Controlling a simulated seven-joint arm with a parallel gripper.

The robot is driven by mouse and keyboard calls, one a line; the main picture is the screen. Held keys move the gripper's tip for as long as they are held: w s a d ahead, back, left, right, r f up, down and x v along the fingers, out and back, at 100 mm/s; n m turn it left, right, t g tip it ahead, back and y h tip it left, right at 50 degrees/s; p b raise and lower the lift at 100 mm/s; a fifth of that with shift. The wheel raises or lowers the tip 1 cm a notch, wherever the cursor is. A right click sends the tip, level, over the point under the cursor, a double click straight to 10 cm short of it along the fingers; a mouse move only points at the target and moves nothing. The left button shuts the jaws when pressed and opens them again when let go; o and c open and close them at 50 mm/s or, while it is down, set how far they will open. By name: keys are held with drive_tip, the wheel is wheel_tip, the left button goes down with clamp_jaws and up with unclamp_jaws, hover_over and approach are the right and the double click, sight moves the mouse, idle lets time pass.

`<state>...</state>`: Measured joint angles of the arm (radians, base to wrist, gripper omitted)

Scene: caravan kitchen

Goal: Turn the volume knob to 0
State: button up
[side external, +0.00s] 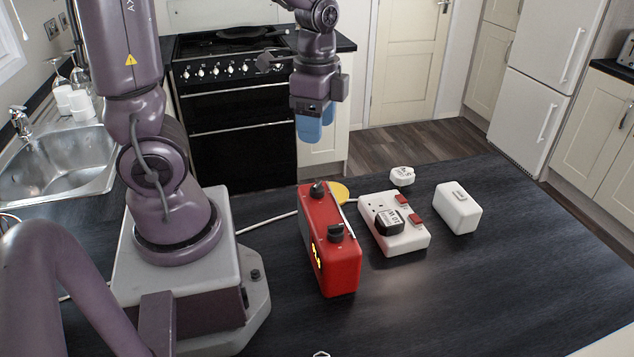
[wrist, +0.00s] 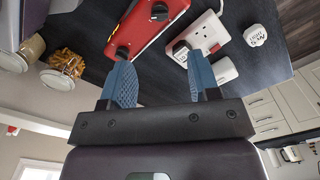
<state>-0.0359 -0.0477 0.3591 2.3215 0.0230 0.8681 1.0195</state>
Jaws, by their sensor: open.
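A red radio (side external: 330,255) stands on the dark worktop, with lit yellow digits on its front. Two black knobs are on its top: a far knob (side external: 318,189) and a near knob (side external: 336,232). Labels are too small to read, so I cannot tell which is the volume knob. In the wrist view the radio (wrist: 147,25) carries one knob (wrist: 122,53) close to the left blue finger and another knob (wrist: 160,11) farther off. My gripper (side external: 315,128) hangs above and beyond the radio, touching nothing. Its blue fingers (wrist: 160,78) are apart and empty.
A white socket strip (side external: 408,240) with a black plug (side external: 389,222) and red switches lies right of the radio. A white box (side external: 457,208) and a small white plug (side external: 402,176) are nearby. A yellow disc (side external: 339,192) sits behind the radio. The front right worktop is clear.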

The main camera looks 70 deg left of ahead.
sight(317, 183)
drive_tip(key=shift+m, duration=0.5)
wheel_tip(317, 183, down, 13)
drive_tip(key=shift+r, duration=0.1)
drive_tip(key=c, duration=0.9)
